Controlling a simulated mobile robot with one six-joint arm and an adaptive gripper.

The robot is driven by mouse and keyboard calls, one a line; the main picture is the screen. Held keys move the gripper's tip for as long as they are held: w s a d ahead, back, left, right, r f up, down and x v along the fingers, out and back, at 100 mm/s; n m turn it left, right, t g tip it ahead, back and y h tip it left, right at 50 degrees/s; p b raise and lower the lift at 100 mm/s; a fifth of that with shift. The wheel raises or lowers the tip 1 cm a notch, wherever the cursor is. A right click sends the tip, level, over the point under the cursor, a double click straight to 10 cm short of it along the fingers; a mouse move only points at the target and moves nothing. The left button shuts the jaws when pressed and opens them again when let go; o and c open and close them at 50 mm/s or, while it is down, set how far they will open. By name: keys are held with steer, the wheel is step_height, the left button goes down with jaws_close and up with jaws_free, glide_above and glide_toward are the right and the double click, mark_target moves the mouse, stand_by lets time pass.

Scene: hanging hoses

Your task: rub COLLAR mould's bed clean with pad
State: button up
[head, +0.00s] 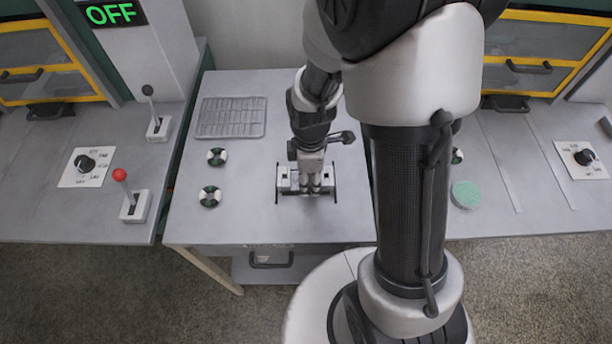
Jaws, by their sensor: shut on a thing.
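My gripper (314,187) points down at a small light-grey metal block (288,182) set between dark slots in the middle bench. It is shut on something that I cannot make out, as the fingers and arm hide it. The block may be the COLLAR mould, but I cannot read a label on it. Its bed is mostly hidden by the gripper. A round pale-green disc (465,194), perhaps a pad, lies on the right bench, apart from my gripper.
A grey ribbed tray (231,118) and two dark-and-white rings (217,156) (210,196) lie left of the gripper. Levers with a red knob (120,175) and a black knob (147,90) stand on the left bench. An OFF sign (111,13) glows green. My arm hides part of the right side.

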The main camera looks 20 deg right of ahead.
steer(key=shift+w+d, duration=0.25)
steer(key=shift+w, duration=0.4)
steer(key=shift+w+d, duration=0.25)
steer(key=shift+w, duration=0.35)
steer(key=shift+s+a+r, duration=0.1)
steer(key=shift+s+a, duration=0.15)
steer(key=shift+s, duration=0.4)
steer(key=shift+s+a, duration=0.2)
steer(key=shift+s, duration=0.45)
steer(key=shift+w+d, duration=0.2)
steer(key=shift+w, duration=0.45)
steer(key=shift+w+d, duration=0.2)
steer(key=shift+w, duration=0.45)
steer(key=shift+w+a+p, duration=0.3)
steer(key=shift+a, duration=0.55)
steer(key=shift+s+d+f, duration=0.1)
steer(key=shift+s, duration=0.35)
steer(key=shift+s+d+f, duration=0.1)
steer(key=shift+s, duration=0.35)
step_height(320, 180, up, 8)
steer(key=p, duration=0.6)
steer(key=shift+w+r, duration=0.1)
steer(key=shift+r, duration=0.05)
